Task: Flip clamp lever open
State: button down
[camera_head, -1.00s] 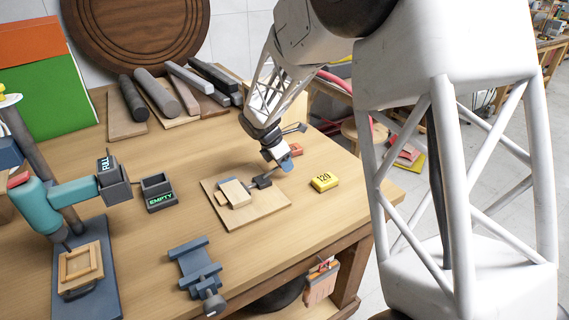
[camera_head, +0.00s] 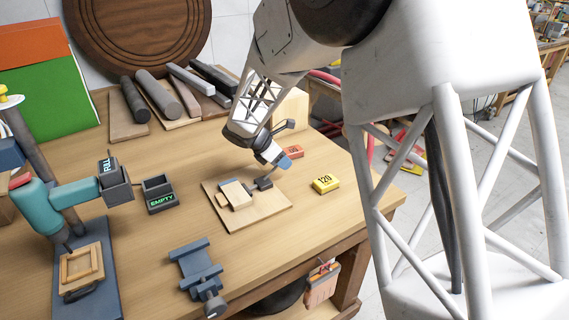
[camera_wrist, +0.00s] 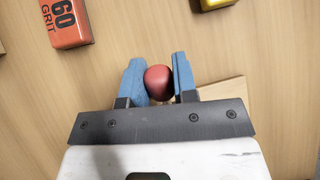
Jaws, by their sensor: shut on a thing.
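The clamp (camera_head: 236,193) sits on a light wooden board (camera_head: 258,212) on the bench, with a pale block and a dark pivot piece (camera_head: 264,184) at its right end. My gripper (camera_head: 284,162) is just above and right of that pivot. In the wrist view, my gripper's two blue fingers (camera_wrist: 159,82) are shut on the red lever knob (camera_wrist: 158,79), one finger on each side of it. In the head view the knob is hidden by my fingers. The lever stands up from the pivot toward my gripper; most of its shaft is hidden.
A yellow 120 grit block (camera_head: 326,183) lies to the right of the board. An orange 60 grit block (camera_head: 293,152) lies behind my gripper. A dark bin marked EMPTY (camera_head: 160,194) and a blue-grey vise (camera_head: 197,270) are at left and front. Bench space between them is clear.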

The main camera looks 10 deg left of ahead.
aim_at(264, 179)
jog(key=shift+s+a+r+t+h, duration=0.3)
jog(key=shift+r+t+h, duration=0.1)
jog(key=shift+t+h, duration=0.15)
jog(key=shift+s+a+r+t+h, duration=0.15)
jog(key=shift+a+r+t+h, duration=0.2)
jog(key=shift+t+h, duration=0.15)
jog(key=shift+s+a+r+t+h, duration=0.55)
jog(key=shift+t+h, duration=0.2)
jog(key=shift+h, duration=0.3)
jog(key=shift+s+a+r+m+t+h, duration=0.2)
jog(key=shift+s+a+m+t+h, duration=0.15)
jog(key=shift+s+t+h, duration=0.2)
jog(key=shift+s+a+r+m+t+h, duration=0.15)
jog(key=shift+s+a+t+h, duration=0.35)
jog(key=shift+h, duration=0.3)
jog(key=shift+s+a+r+m+t+h, duration=0.15)
jog(key=shift+s+a+t+h, duration=0.25)
jog(key=shift+t+h, duration=0.3)
jog(key=shift+w, duration=0.1)
jog(key=c, duration=0.9)
grip_release()
jog(key=shift+f, duration=0.1)
jog(key=shift+a, duration=0.15)
